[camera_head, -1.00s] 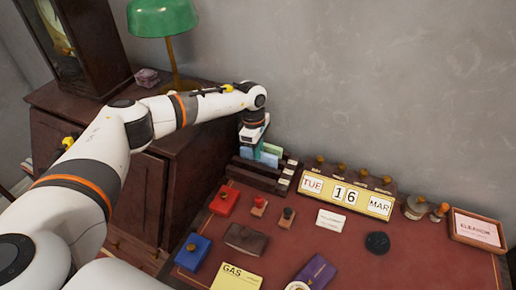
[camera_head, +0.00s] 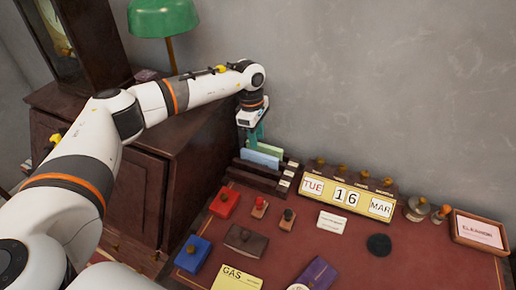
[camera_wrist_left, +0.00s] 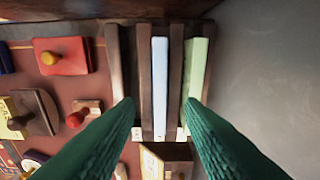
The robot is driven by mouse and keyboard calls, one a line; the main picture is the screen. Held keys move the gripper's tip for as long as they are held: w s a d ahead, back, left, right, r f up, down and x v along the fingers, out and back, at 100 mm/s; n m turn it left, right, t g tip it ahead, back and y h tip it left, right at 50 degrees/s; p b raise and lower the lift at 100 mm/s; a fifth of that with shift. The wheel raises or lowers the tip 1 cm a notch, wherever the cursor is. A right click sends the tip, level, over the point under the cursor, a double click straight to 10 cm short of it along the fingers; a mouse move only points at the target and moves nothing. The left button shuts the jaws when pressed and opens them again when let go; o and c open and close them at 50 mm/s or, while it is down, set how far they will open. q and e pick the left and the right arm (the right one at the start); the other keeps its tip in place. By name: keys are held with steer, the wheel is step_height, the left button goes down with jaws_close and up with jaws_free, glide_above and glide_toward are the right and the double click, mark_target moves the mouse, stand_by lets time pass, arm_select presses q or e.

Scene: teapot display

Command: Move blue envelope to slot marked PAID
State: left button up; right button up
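The blue envelope (camera_head: 260,159) stands in the dark wooden slot rack. The left wrist view shows the blue envelope (camera_wrist_left: 160,80) edge-on between two dividers, in the middle slot. A green envelope (camera_head: 266,150) stands one slot farther back, nearer the wall. The rack (camera_head: 258,180) has small white labels at its right end, too small to read. My left gripper (camera_head: 257,140) is above the rack, pointing down. Its green fingers (camera_wrist_left: 160,103) are spread apart with nothing held between them. My right gripper is not in view.
A TUE 16 MAR calendar (camera_head: 346,194) stands right of the rack. A red block (camera_head: 224,202), small stamps (camera_head: 260,207), a blue block (camera_head: 193,254) and a GAS paper (camera_head: 236,278) lie in front. A green lamp (camera_head: 162,18) stands at left.

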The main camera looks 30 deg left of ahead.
mark_target(255, 153)
arm_select(q)
step_height(255, 153, up, 6)
steer(key=shift+a, duration=0.35)
stand_by(0.4)
